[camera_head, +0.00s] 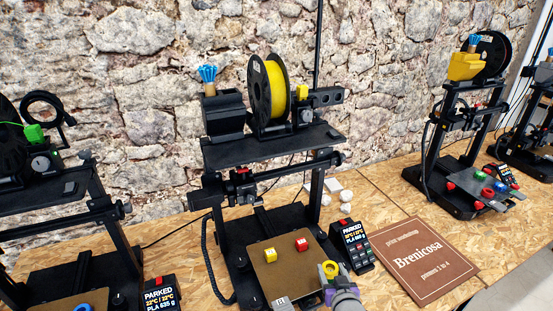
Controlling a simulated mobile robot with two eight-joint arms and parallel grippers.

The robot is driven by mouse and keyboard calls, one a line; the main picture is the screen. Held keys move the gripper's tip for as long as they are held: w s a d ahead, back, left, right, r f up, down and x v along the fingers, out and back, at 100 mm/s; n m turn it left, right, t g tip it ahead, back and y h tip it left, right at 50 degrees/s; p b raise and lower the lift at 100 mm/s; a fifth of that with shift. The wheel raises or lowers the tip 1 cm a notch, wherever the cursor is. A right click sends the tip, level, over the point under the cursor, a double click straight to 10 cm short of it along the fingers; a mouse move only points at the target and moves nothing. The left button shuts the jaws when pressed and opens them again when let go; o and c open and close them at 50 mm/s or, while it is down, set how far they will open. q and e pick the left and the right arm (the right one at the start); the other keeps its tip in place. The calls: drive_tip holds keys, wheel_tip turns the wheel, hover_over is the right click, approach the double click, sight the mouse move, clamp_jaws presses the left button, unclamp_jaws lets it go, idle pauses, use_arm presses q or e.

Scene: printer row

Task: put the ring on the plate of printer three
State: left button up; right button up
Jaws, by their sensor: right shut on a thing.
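My right gripper (331,271) comes in from the bottom, at the front right corner of the middle printer's brown plate (274,284). It is shut on a small yellow ring (331,267); the fingers partly hide it, and I cannot tell whether the ring touches the plate. A yellow block (270,255) and a red block (302,244) sit on this plate. I see no printer numbers. My left gripper is out of view.
A printer at left has a brown plate with a blue ring (82,308), cut by the bottom edge. A black display (355,243) stands right of the middle plate. A brown sign (424,261) lies on the wooden bench. The middle printer's frame (270,155) rises behind its plate.

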drive_tip(key=shift+w, duration=0.1)
drive_tip(key=shift+w+a+r+n+y, duration=0.1)
drive_tip(key=shift+w+n+y, duration=0.2)
drive_tip(key=shift+y, duration=0.1)
drive_tip(key=shift+w+a+r+n+y, duration=0.25)
drive_tip(key=shift+w+r+n+y, duration=0.15)
drive_tip(key=shift+w+a+r+n+g+y, duration=0.15)
drive_tip(key=shift+w+a+r+n+y, duration=0.25)
drive_tip(key=shift+r, duration=0.35)
drive_tip(key=shift+w+a+r+n+g+y, duration=0.1)
drive_tip(key=shift+w+a+r+n+y, duration=0.2)
drive_tip(key=shift+r+y, duration=0.35)
drive_tip(key=shift+w+a+r+n+g+y, duration=0.2)
drive_tip(key=shift+a+r+n+y, duration=0.25)
drive_tip(key=shift+r, duration=0.4)
drive_tip(key=shift+d+f, duration=0.1)
drive_tip(key=shift+d, duration=0.05)
wheel_tip(320, 180, down, 10)
drive_tip(key=shift+r+b, duration=0.25)
drive_tip(key=shift+b, duration=0.7)
drive_tip(key=shift+f, duration=0.15)
drive_tip(key=o, duration=1.3)
